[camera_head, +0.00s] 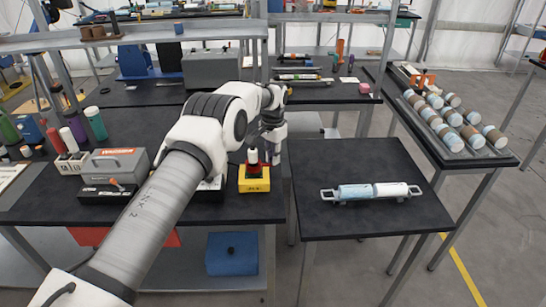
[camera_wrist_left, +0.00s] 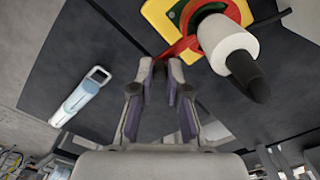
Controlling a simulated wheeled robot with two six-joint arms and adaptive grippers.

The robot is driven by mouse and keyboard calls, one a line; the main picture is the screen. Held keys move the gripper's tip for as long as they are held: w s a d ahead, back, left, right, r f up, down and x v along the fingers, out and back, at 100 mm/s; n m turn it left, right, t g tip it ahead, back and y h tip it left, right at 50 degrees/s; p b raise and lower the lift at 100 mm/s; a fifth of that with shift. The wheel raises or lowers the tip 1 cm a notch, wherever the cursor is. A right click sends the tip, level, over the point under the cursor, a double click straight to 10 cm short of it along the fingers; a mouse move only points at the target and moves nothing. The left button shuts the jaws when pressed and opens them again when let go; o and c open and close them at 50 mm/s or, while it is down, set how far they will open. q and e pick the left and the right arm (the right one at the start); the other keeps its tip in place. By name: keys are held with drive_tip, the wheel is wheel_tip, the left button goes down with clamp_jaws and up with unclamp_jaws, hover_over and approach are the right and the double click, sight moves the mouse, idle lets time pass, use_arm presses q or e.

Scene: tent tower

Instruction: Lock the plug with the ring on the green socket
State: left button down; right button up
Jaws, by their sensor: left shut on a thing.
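A yellow box (camera_head: 254,185) stands near the right edge of the black table. A white plug (camera_wrist_left: 228,38) with a black end stands up through the ring; the plug (camera_head: 252,156) also shows in the head view. A red lever (camera_wrist_left: 182,46) juts from the ring. My left gripper (camera_wrist_left: 162,66) is shut on the lever's end, beside the plug; the fingers partly hide the grip. In the head view my left gripper (camera_head: 271,152) is just right of the plug. My right gripper is out of view.
A grey case (camera_head: 116,162) and several bottles stand on the left of the black table. A tray of cylinders (camera_head: 455,125) is at the far right.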

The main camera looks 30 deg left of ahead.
use_arm(q)
drive_tip(key=shift+f, duration=0.1)
drive_tip(key=c, duration=1.3)
unclamp_jaws()
drive_tip(key=shift+o, duration=0.7)
drive_tip(key=shift+a, duration=0.1)
wheel_tip(320, 180, up, 12)
